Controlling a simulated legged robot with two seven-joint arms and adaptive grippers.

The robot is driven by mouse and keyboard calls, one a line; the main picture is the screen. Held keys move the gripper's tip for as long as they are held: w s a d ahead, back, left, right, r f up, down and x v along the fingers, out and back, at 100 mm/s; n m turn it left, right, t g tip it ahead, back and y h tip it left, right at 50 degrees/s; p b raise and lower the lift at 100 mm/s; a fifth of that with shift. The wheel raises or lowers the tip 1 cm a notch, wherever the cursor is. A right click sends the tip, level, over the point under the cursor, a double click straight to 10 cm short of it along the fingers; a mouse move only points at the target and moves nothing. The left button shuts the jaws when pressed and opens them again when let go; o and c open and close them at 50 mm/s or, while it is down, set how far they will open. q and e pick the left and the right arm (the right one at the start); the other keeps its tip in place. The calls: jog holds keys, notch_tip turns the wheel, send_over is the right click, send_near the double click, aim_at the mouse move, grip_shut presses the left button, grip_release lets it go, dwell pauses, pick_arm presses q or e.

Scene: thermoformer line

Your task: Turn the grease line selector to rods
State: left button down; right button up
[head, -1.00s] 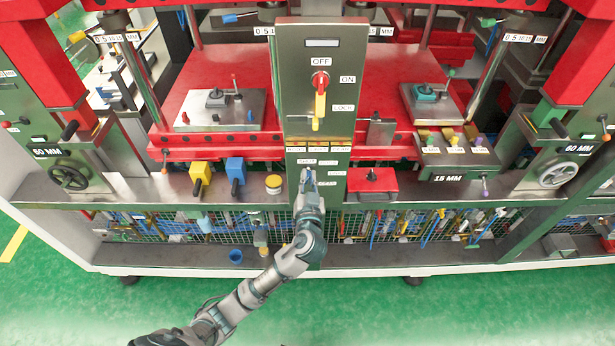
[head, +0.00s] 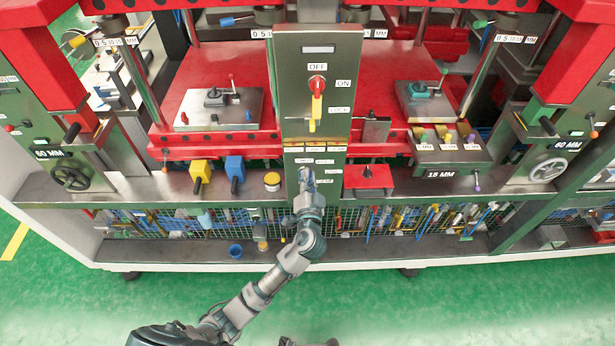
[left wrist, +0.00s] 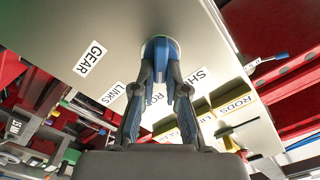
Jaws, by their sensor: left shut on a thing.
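The grease line selector (left wrist: 161,49) is a blue knob on a pale round base, on the grey panel face in the left wrist view. Labels GEAR (left wrist: 90,58), LINKS (left wrist: 112,95), a partly hidden one starting RO and one starting SH (left wrist: 196,77) lie around it. My left gripper (left wrist: 160,88) is shut on the knob, a finger on each side. In the head view my left gripper (head: 306,182) reaches the lower part of the central panel (head: 322,175) and hides most of the knob. I cannot tell which label the knob points to.
Above the selector is a red and yellow switch (head: 317,88) marked OFF, ON and LOCK. A red box (head: 367,177) stands close to the right.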

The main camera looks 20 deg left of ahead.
pick_arm(q)
jog(key=shift+r, duration=0.1)
jog(key=c, duration=1.2)
grip_release()
jog(key=shift+w, duration=0.1)
jog(key=shift+c, duration=0.2)
jog(key=shift+o, duration=0.2)
jog(key=shift+w, duration=0.1)
jog(key=shift+d, duration=0.1)
jog(key=v, duration=1.2)
